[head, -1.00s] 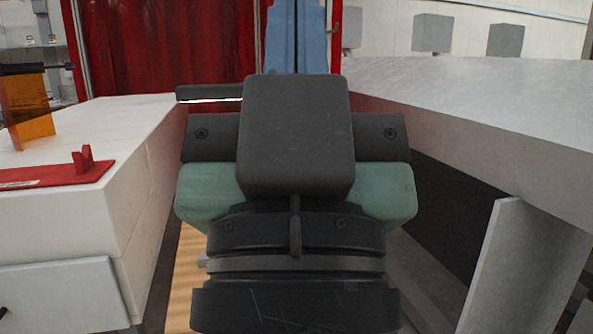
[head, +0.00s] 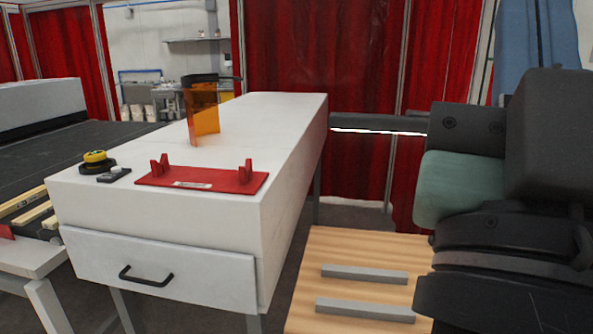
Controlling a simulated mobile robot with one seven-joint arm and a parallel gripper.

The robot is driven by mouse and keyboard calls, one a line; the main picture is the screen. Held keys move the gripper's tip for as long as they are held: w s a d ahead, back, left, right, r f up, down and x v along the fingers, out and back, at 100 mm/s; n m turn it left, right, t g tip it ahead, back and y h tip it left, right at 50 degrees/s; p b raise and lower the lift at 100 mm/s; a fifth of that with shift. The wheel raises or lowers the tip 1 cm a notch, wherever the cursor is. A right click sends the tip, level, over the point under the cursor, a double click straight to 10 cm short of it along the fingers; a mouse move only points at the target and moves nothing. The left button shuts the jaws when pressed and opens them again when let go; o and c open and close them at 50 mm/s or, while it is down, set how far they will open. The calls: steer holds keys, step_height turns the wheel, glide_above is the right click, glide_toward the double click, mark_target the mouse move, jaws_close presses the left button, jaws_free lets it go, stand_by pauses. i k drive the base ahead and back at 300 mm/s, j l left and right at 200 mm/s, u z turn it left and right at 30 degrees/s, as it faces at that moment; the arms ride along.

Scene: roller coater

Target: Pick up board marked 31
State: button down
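Several narrow light-wood boards (head: 30,212) lie at the left edge, beside the dark flat bed of a machine; they are cut off by the picture's edge. No number can be read on them, so I cannot tell which is board 31. My arm, dark with a green-grey part, fills the right side. My gripper's fingertips do not show, so I cannot see whether it is open or holds anything. A dark bar (head: 380,123) with a bright lower edge shows left of the arm; I cannot tell what it belongs to.
A white cabinet (head: 160,265) with a drawer stands centre left. It carries a red bracket plate (head: 202,180), an orange translucent panel (head: 203,115) and a yellow-topped button (head: 95,158). A wood-topped surface (head: 350,248) bears two grey strips. Red curtains hang behind.

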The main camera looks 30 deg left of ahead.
mark_target(23, 220)
steer(key=j+u, duration=0.15)
steer(key=u, duration=0.25)
steer(key=i+j+u, duration=0.1)
steer(key=u, duration=0.3)
steer(key=i+j+u, duration=0.1)
steer(key=u, duration=0.3)
steer(key=i+u, duration=0.15)
steer(key=u, duration=0.25)
steer(key=i+j+u, duration=0.2)
steer(key=i+u, duration=0.15)
steer(key=i, duration=0.75)
steer(key=i+l+u, duration=0.1)
steer(key=i+u, duration=0.25)
steer(key=i, duration=0.7)
